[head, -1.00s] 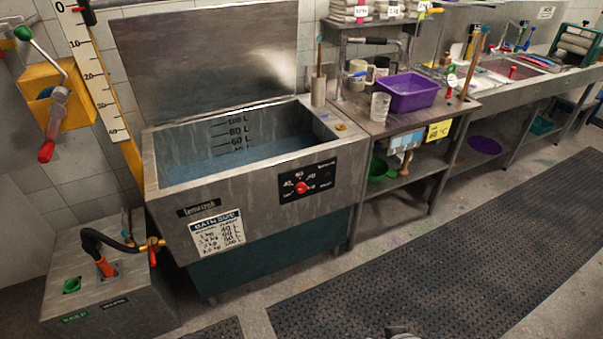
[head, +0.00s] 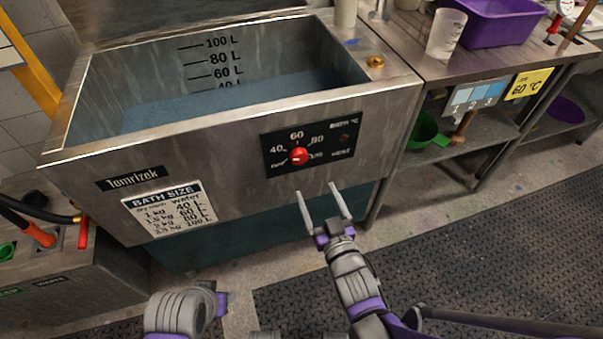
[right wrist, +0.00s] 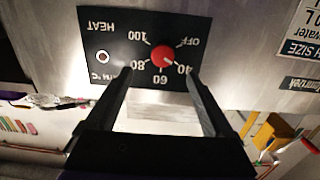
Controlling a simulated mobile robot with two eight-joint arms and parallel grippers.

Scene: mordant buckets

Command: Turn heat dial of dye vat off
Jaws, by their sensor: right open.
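The dye vat (head: 230,135) is a steel tank with blue liquid (head: 230,100) inside. Its red heat dial (head: 299,156) sits on a black panel (head: 330,150) on the vat's front; the dial also shows upside down in the right wrist view (right wrist: 164,56). A small pale mark on the dial appears to face the 40 side, but is too small to read surely. My right gripper (head: 316,190) is open and empty, below and slightly right of the dial, apart from it. In the right wrist view its fingers (right wrist: 158,75) point at the panel. My left gripper's fingers are not visible.
A grey box with a red lever (head: 40,236) and hose stands at left. A steel table (head: 425,68) with a clear beaker (head: 445,33) and purple tub (head: 500,22) adjoins the vat at right. A green bowl (head: 425,130) is on its lower shelf. Dark floor mat (head: 470,230) lies clear.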

